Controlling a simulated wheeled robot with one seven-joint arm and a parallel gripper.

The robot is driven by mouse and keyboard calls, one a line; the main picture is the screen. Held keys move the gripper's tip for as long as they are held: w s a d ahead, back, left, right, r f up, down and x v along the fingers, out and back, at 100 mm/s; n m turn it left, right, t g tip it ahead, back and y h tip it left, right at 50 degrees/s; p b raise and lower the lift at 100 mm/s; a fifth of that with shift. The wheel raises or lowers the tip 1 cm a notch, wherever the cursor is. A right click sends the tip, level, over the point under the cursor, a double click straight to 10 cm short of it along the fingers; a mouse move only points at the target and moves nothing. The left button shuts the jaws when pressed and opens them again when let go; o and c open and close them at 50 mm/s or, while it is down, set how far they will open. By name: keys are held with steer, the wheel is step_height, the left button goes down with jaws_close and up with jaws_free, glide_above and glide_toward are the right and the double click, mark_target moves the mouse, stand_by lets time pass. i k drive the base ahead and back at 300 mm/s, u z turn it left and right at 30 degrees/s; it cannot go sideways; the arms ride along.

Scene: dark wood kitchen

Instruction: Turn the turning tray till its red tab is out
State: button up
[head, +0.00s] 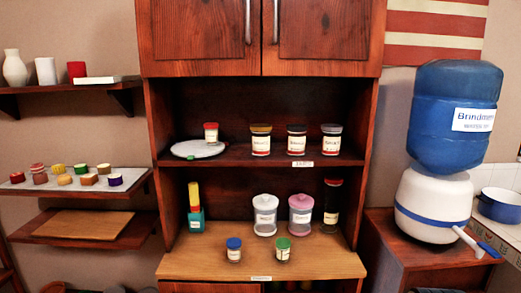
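The turning tray (187,148) is a round, pale grey disc on the upper open shelf of the cabinet, at its left end. A small green tab (191,157) shows at its front edge. No red tab shows on the tray. A jar with a red lid and a pale label (211,133) stands on the tray, toward its back right, and hides part of it. The tray's left edge reaches close to the cabinet's side wall. My gripper is not in view.
Below are a teal and yellow bottle (195,208), lidded jars (265,215) and a counter (190,265). Closed doors (205,32) hang above. The shelf front before the tray looks clear.

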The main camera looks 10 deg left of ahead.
mark_target(190, 150)
steer(key=z, duration=0.2)
steer(key=i, duration=0.65)
steer(key=u, duration=0.55)
steer(key=i, duration=0.65)
steer(key=u, duration=0.65)
